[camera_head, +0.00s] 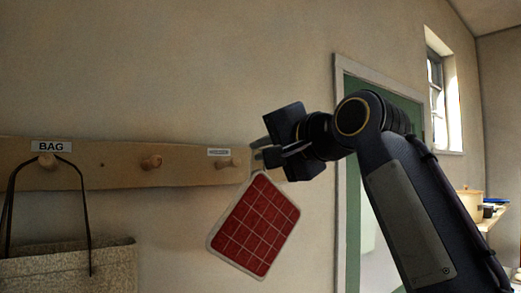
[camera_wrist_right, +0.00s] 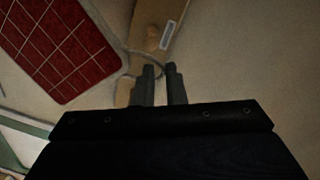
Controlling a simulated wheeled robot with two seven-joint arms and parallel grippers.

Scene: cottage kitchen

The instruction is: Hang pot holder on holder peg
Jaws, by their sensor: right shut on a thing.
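The pot holder (camera_head: 254,226) is a red square with a white grid and pale edge. It hangs tilted below my right gripper (camera_head: 256,150), which is shut on its loop at the top corner. In the right wrist view the pot holder (camera_wrist_right: 62,45) is at the upper left, and my fingers (camera_wrist_right: 160,75) point at the rail. The holder peg (camera_head: 229,163) is the rightmost wooden peg, under a small label (camera_head: 218,152). The fingertips are just right of this peg. Whether the loop touches the peg cannot be told. My left gripper is not in view.
The wooden rail (camera_head: 120,170) runs along the wall and ends near my right gripper. A patterned bag (camera_head: 70,265) hangs from the left peg under a BAG sign (camera_head: 51,147). A green door (camera_head: 353,215) stands to the right.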

